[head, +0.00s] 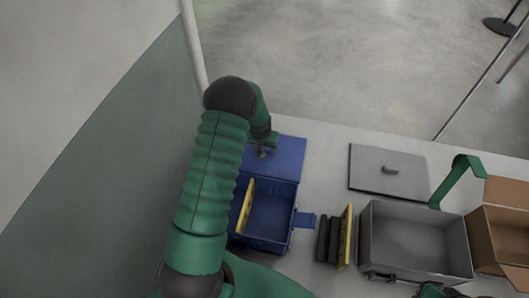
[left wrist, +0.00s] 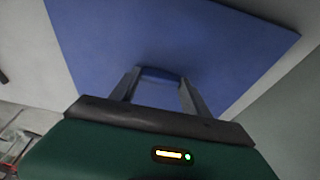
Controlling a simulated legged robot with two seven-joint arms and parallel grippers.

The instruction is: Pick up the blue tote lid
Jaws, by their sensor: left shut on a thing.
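The blue tote lid (head: 287,154) is a flat blue panel behind the blue tote (head: 270,217) in the head view. It fills much of the left wrist view (left wrist: 110,35). My left gripper (head: 262,151) reaches over the tote from the left. Its two fingers (left wrist: 158,82) are shut on the lid's small blue handle, near the middle of the lid. I cannot tell whether the lid is clear of the table. A dark and green part at the bottom right edge (head: 440,291) looks like my right gripper, mostly cut off; its fingers are unclear.
A yellow divider (head: 246,204) stands inside the blue tote. Dark blocks (head: 327,240) and a yellow piece (head: 345,238) are right of it. Further right are a grey tote (head: 412,240), a grey lid (head: 388,173), a green bent piece (head: 455,178) and a cardboard box (head: 505,235).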

